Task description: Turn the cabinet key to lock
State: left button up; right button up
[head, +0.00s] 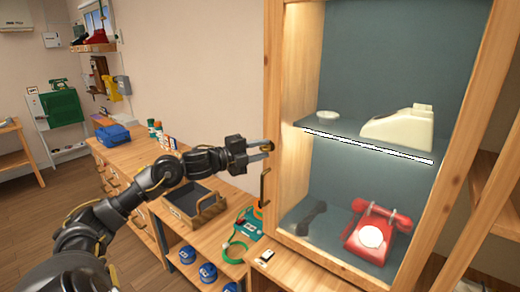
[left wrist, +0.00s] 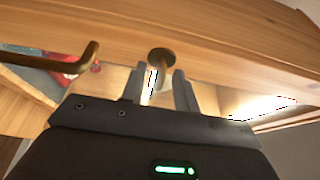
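A wooden cabinet (head: 275,70) with a glazed front stands at the right in the head view. A small round brass key (left wrist: 161,57) sits on its wooden frame in the left wrist view. In the head view the key (head: 270,146) is tiny and partly hidden by my fingers. My left gripper (head: 266,151) is open at the cabinet's left edge. In the left wrist view the two fingers (left wrist: 158,82) are apart, with the key head just beyond and between their tips. I cannot tell whether they touch it. My right gripper is in neither view.
A brass door handle (head: 264,187) is just below my left gripper; it also shows in the left wrist view (left wrist: 72,64). Inside the cabinet are a red phone (head: 375,232) and a cream phone (head: 400,128). A dark tray (head: 185,200) sits on the workbench.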

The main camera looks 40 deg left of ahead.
pick_arm(q)
jog(key=shift+c, duration=0.4)
grip_shut()
